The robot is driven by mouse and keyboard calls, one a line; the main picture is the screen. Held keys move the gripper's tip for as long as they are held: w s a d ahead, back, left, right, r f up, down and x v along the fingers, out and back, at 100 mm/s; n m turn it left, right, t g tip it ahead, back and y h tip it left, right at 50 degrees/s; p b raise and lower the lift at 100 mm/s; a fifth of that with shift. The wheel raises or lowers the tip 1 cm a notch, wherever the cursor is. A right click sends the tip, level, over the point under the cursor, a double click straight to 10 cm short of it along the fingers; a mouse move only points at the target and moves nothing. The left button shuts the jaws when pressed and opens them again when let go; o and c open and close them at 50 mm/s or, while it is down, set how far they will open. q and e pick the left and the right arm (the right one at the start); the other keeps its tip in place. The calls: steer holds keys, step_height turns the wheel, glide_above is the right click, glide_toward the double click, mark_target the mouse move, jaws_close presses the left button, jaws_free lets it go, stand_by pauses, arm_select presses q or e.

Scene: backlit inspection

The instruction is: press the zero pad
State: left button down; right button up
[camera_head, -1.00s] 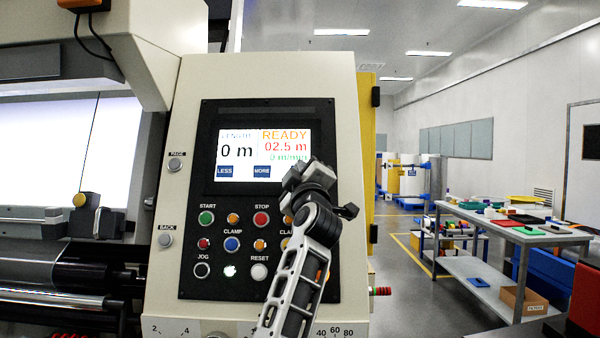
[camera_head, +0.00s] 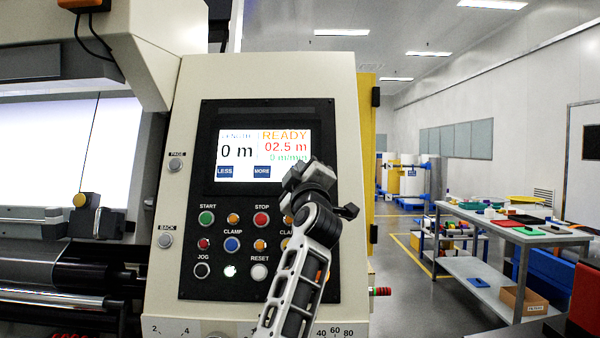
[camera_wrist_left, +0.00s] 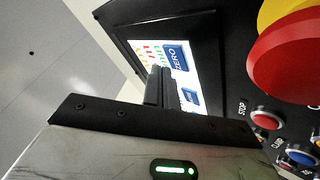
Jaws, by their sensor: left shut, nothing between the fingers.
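The machine's lit screen (camera_head: 236,150) reads READY, 0 m and 02.5 m, with blue LESS (camera_head: 225,171) and MORE (camera_head: 262,171) pads along its bottom. The blue ZERO pad (camera_wrist_left: 179,56) shows in the left wrist view, turned on its side; in the head view my gripper hides its place. My left gripper (camera_head: 304,172) is shut and empty at the screen's lower right corner. In the left wrist view its fingertips (camera_wrist_left: 160,76) are close in front of the screen, beside the ZERO pad. I cannot tell whether they touch the screen. My right gripper is not in view.
Below the screen are several round buttons, including green START (camera_head: 206,218), red STOP (camera_head: 261,219) and white RESET (camera_head: 259,271). A large red knob (camera_wrist_left: 290,62) on yellow is close in the left wrist view. A workbench (camera_head: 510,232) with trays stands farther right.

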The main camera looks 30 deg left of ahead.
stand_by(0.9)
arm_select(q)
steer(key=shift+w+a+f+p, duration=0.2)
steer(key=shift+w+p, duration=0.15)
steer(key=shift+p, duration=0.2)
steer(key=shift+w+a+f, duration=0.1)
steer(key=shift+w+a, duration=0.05)
steer(key=shift+w, duration=0.15)
stand_by(0.5)
steer(key=shift+p, duration=0.3)
steer(key=shift+s+d+r+p, duration=0.25)
steer(key=shift+s+d+p, duration=0.1)
steer(key=shift+s+p, duration=0.45)
steer(key=shift+w, duration=0.15)
